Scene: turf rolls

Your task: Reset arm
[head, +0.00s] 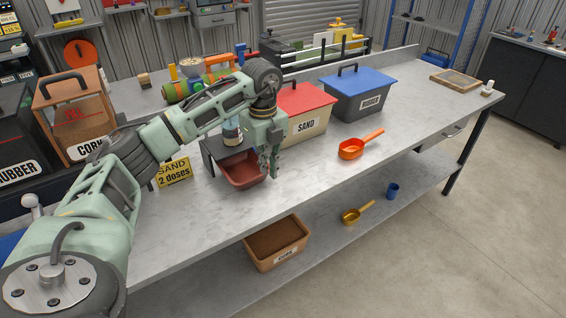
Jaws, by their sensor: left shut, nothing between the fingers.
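My left gripper (269,164) hangs pointing down over the workbench, in front of a reddish-brown tray (241,172). Its fingers are shut with nothing between them. The left arm reaches in from the lower left and covers part of the bench. The tray sits at a dark grey stand (212,153), partly hidden by the gripper. A yellow sign (173,172) reading "SAND 2 doses" stands left of the tray. My right gripper does not show.
A red-lidded SAND box (306,125) and a blue-lidded RUBBER box (362,102) stand behind the gripper. An orange scoop (351,150) lies to the right. A CORK bin (88,150) is left. The lower shelf holds a brown bin (284,258) and yellow scoop (351,216). The bench's front right is clear.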

